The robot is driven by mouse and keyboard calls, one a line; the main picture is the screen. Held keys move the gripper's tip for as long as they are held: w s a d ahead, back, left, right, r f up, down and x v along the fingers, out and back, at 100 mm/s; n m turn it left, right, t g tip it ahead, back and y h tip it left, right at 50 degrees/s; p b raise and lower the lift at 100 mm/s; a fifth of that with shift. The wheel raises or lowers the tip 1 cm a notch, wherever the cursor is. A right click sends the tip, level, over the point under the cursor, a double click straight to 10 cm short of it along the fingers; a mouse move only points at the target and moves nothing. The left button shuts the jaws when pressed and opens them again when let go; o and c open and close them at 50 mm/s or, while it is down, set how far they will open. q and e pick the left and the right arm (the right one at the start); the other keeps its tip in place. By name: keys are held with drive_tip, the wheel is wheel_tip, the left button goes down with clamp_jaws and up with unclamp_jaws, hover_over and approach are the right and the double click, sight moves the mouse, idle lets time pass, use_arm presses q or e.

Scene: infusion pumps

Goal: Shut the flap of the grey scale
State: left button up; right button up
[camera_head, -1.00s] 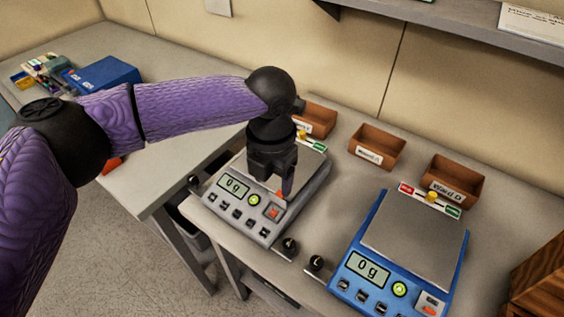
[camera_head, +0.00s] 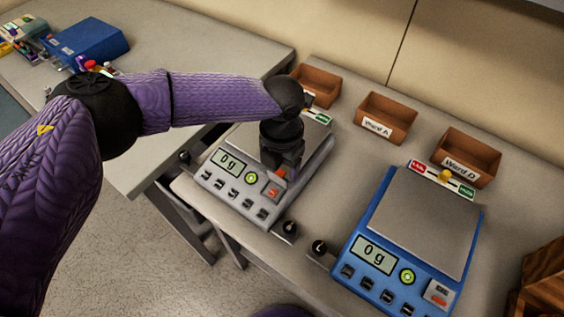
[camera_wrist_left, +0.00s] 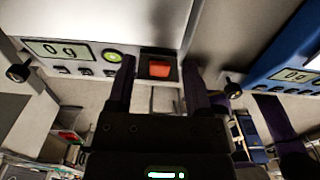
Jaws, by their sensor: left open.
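The grey scale (camera_head: 213,179) stands on the bench, its display reading 0 g. It also shows in the wrist view (camera_wrist_left: 30,47). A red part (camera_wrist_left: 159,69) sits in a dark square recess at the right end of its front panel. I cannot make out the flap clearly or tell whether it is open. My left gripper (camera_head: 281,178) points down over the right part of the front panel, partly hiding it. In the wrist view its open fingers (camera_wrist_left: 158,88) lie either side of the red part, with nothing held. My right gripper is out of view.
A blue scale (camera_head: 354,232) stands to the right, also reading 0 g. Brown bins (camera_head: 387,118) line the wall behind. A wooden crate (camera_head: 545,285) is at far right, a blue box (camera_head: 88,40) on the left table.

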use_arm(q)
clamp_jaws()
